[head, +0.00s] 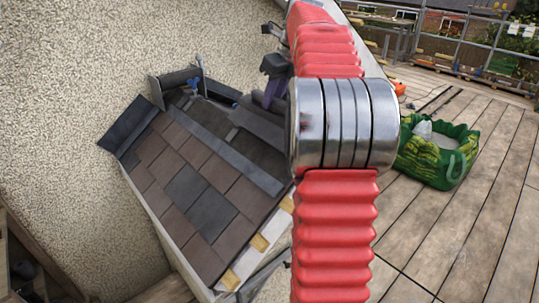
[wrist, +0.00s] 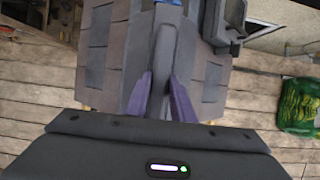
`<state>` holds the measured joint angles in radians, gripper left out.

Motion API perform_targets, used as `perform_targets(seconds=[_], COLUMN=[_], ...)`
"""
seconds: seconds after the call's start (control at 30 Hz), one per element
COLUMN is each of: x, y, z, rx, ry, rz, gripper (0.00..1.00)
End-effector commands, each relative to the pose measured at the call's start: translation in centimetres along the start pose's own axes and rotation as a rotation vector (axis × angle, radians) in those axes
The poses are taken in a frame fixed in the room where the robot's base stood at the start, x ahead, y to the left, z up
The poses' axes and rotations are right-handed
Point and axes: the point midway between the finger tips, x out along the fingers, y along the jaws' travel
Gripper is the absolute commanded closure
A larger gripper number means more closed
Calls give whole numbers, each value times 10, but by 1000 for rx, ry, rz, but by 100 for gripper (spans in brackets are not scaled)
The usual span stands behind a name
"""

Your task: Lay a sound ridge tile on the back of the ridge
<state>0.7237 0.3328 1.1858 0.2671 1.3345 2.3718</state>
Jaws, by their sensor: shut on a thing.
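In the head view my gripper (head: 272,92) is over the far side of the small roof, partly hidden by my red arm. The held tile (head: 258,122) shows there as a grey slab above the roof. I cannot tell whether it touches the ridge. The roof (head: 190,185) has brown and grey slates, with a pale grey strip (head: 245,163) along its upper edge.
A dark angled piece (head: 125,126) is at the roof's left end. Another dark piece (head: 178,78) with something blue beside it stands at the far end. A rough wall (head: 80,70) runs behind. A green bag (head: 440,155) stands on the plank deck at right.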

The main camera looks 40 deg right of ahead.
Motion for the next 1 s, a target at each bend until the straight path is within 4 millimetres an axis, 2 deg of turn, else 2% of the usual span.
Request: perform_targets(seconds=[0.33, 0.73, 1.0], x=[4, 50, 57], y=[3, 4, 4], z=[2, -17, -19], rx=[-7, -8, -10], ry=[-5, -3, -5], rz=[0, 2, 0], gripper=[100, 100, 100])
